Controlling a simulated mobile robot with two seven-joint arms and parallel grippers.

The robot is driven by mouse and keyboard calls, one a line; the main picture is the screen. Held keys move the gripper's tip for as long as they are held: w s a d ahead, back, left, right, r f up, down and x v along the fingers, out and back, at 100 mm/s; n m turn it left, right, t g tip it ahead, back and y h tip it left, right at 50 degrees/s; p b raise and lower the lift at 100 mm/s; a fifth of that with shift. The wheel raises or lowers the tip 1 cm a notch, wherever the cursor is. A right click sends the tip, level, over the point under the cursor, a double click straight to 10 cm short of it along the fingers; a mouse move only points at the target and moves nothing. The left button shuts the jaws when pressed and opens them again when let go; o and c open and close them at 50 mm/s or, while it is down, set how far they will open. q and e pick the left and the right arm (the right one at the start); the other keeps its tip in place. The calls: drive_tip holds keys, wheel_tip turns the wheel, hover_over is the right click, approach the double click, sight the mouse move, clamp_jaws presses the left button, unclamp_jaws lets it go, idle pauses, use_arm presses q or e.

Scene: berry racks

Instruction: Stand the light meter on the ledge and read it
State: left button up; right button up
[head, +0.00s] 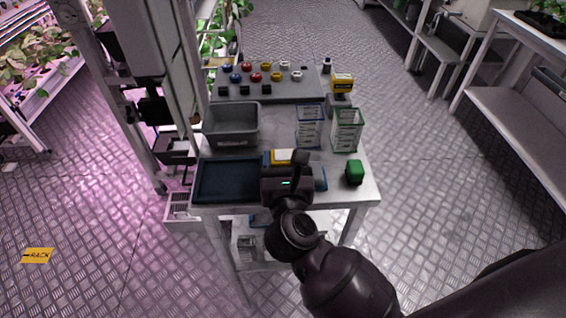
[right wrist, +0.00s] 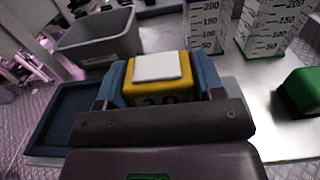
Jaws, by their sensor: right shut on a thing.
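The light meter (right wrist: 158,66), a yellow block with a white square top, is between the blue fingers of my right gripper (right wrist: 160,84) in the right wrist view. Dark digits on its near face are partly hidden by the gripper. In the head view the meter's yellow and white top (head: 282,156) shows just beyond my right gripper (head: 292,172), which is shut on it. They are over the table's front part, right of a dark blue tray (head: 203,192). I cannot tell whether the meter touches anything below. No ledge is clearly identifiable. My left gripper is out of view.
A grey bin (head: 231,138) stands behind the tray. Two graduated clear containers, blue-rimmed (head: 309,130) and green-rimmed (head: 346,135), stand behind right. A green block (head: 354,172) sits at the right edge. A grey panel (head: 290,88) with coloured knobs and another yellow device (head: 343,82) are at the back.

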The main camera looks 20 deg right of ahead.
drive_tip(key=shift+f, duration=0.55)
drive_tip(key=o, duration=0.7)
drive_tip(key=shift+r, duration=0.1)
drive_tip(key=shift+r, duration=0.2)
drive_tip(key=shift+b+v, duration=0.35)
drive_tip(key=shift+v, duration=5.75)
